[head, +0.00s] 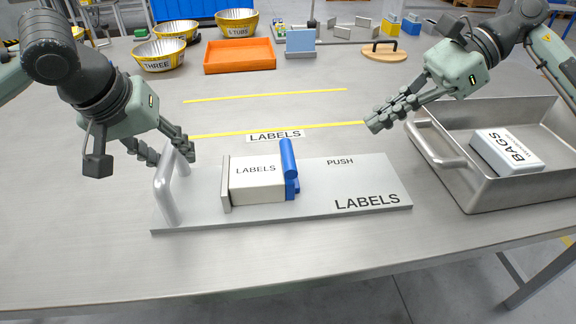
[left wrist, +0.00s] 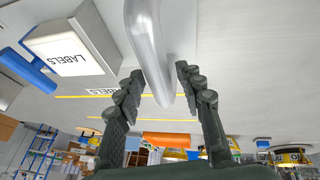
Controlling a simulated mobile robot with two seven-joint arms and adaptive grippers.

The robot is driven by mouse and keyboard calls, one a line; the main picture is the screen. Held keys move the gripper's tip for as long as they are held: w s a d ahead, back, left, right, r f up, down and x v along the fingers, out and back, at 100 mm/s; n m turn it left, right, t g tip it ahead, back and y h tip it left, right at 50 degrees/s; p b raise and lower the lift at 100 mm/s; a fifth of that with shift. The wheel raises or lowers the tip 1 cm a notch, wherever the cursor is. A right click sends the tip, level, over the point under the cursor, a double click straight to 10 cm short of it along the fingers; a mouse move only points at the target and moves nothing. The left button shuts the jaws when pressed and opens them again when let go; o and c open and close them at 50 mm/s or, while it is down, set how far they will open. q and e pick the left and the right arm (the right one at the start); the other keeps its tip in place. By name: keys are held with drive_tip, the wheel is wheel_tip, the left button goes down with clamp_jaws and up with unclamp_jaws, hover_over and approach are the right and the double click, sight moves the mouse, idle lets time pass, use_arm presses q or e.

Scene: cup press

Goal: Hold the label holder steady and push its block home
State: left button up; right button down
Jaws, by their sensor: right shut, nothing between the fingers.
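The label holder is a flat grey plate (head: 310,217) on the table, marked PUSH and LABELS. A grey bar handle (head: 165,187) stands at its left end. A white block (head: 257,183) marked LABELS sits on the plate beside a thin grey upright (head: 225,184). A blue piece with a rounded bar (head: 289,160) stands at the block's right side. My left gripper (head: 172,157) is open at the handle. In the left wrist view the handle (left wrist: 146,40) runs between its parted fingers (left wrist: 160,74). My right gripper (head: 372,124) is shut and empty above the table, behind the plate's right part.
A metal tray (head: 440,162) with a white BAGS box (head: 508,150) stands at the right. An orange tray (head: 239,56) and yellow-banded bowls (head: 160,55) stand at the back. Yellow lines (head: 265,96) and a LABELS strip (head: 275,135) mark the clear table behind the plate.

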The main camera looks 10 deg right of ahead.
use_arm(q)
drive_tip(key=shift+f, duration=0.2)
drive_tip(key=v, duration=1.2)
drive_tip(key=shift+r, duration=0.15)
drive_tip(key=shift+s+a, duration=0.1)
drive_tip(key=shift+s, duration=0.05)
